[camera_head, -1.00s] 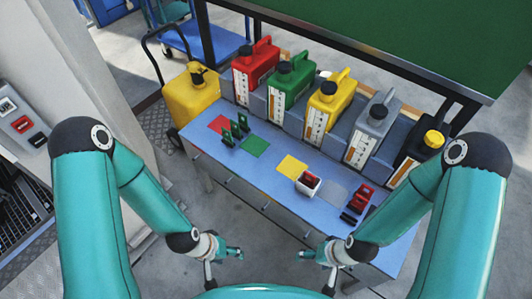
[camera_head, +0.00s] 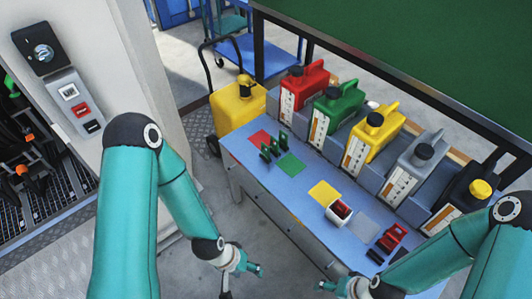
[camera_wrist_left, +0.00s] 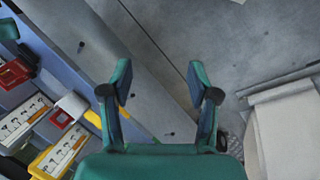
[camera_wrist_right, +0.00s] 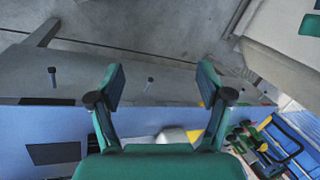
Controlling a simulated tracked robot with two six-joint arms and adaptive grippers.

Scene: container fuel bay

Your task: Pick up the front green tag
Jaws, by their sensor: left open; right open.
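Several small green tags stand upright near the left end of the blue table (camera_head: 305,196), by a red square and a green square. The front green tag (camera_head: 265,152) is the one nearest to me in the row. My left gripper (camera_head: 252,269) is open and empty, low in front of the table and well short of the tags. It also shows open over the floor in the left wrist view (camera_wrist_left: 158,84). My right gripper (camera_head: 330,287) is partly cut off by the bottom edge; the right wrist view (camera_wrist_right: 162,84) shows it open and empty.
Red (camera_head: 302,90), green (camera_head: 335,112), yellow (camera_head: 368,142), grey (camera_head: 412,172) and black (camera_head: 458,198) canisters line the table's back. A white box (camera_head: 339,213) and red tags (camera_head: 392,238) are on its right part. A yellow can (camera_head: 238,105) stands beyond the left end.

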